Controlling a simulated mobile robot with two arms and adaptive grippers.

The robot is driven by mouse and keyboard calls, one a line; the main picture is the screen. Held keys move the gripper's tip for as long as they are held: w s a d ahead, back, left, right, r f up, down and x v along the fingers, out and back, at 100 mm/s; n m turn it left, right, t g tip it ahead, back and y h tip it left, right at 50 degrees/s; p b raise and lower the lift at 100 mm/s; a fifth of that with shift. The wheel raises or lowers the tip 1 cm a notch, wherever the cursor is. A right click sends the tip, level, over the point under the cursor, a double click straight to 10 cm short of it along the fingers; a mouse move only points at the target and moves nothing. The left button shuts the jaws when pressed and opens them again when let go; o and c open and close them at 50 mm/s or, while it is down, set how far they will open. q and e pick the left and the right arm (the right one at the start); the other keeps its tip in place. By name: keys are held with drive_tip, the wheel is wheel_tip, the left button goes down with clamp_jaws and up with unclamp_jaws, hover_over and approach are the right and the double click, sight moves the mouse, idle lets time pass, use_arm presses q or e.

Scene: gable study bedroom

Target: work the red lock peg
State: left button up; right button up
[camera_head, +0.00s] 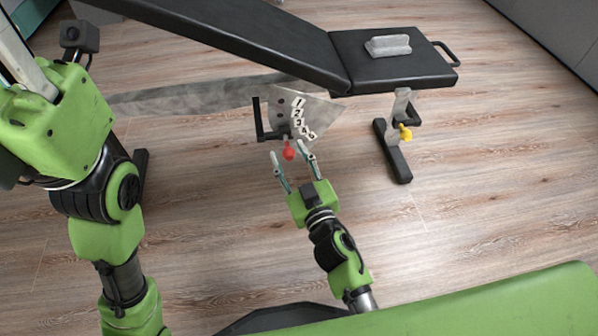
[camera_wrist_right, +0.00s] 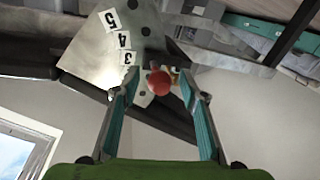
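The red lock peg (camera_head: 289,152) has a round red knob. It sits at the lower edge of a grey metal plate (camera_head: 318,108) with number labels and holes, under the black bench. My right gripper (camera_head: 287,149) is open, with one finger on each side of the knob. In the right wrist view the red knob (camera_wrist_right: 159,82) is between the fingertips (camera_wrist_right: 158,77), with gaps on both sides. The peg's shaft is mostly hidden behind the knob. My left gripper (camera_head: 18,62) is at the upper left, cut off by the frame, away from the peg.
The black bench pad (camera_head: 245,38) slopes above the plate, and a flat seat (camera_head: 385,62) carries a grey block (camera_head: 388,45). A black bar (camera_head: 260,122) is left of the peg. A yellow knob (camera_head: 405,132) is on the right leg. The wooden floor in front is clear.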

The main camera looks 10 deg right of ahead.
drive_tip(key=s+d, duration=0.2)
drive_tip(key=s, duration=0.8)
drive_tip(key=shift+s, duration=0.4)
drive_tip(key=shift+r, duration=0.1)
